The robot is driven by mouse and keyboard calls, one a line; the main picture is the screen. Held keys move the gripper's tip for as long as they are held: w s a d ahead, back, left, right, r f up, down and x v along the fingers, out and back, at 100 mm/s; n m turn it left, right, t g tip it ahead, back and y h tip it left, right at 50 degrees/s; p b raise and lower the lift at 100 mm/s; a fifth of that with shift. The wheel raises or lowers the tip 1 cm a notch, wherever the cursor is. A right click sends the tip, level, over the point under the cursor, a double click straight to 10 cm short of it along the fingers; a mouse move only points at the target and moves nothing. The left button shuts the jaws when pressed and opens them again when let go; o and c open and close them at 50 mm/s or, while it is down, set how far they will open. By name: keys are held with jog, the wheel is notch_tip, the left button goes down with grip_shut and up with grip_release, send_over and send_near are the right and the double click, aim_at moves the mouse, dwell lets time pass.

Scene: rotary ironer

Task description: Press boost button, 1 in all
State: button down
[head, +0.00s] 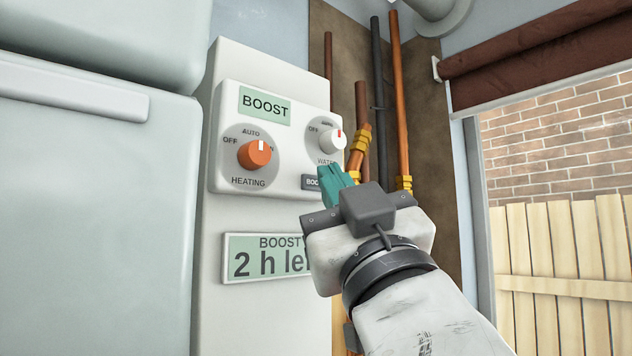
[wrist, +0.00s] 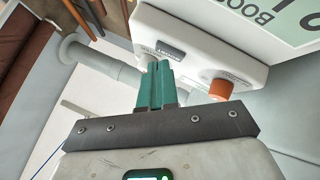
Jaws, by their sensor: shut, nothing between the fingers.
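The boost button (head: 311,183) is a small dark rectangle at the lower right of the white control panel (head: 225,175). Its right part is hidden behind my fingers in the head view. In the wrist view the button (wrist: 171,50) shows just beyond the fingertips. My gripper (head: 328,172) has teal fingers, shut and empty, and points at the panel beside the button. The fingers also show in the wrist view (wrist: 158,66). I cannot tell whether they touch the button. A display (head: 265,258) below reads "BOOST 2 h le", its right end hidden by my gripper.
An orange HEATING knob (head: 255,154) and a white WATER knob (head: 332,140) stick out above the button. A green BOOST label (head: 265,106) sits at the top. Copper pipes (head: 400,100) run up the wall to the right. A large pale appliance (head: 95,210) stands left.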

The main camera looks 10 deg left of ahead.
jog(key=shift+s+d, duration=0.3)
jog(key=shift+d, duration=0.05)
jog(key=shift+s+d+p, duration=0.15)
jog(key=shift+s+d, duration=0.65)
jog(key=shift+d, duration=0.2)
jog(key=shift+s+d+p, duration=0.15)
jog(key=shift+s+d, duration=0.6)
jog(key=shift+d, duration=0.25)
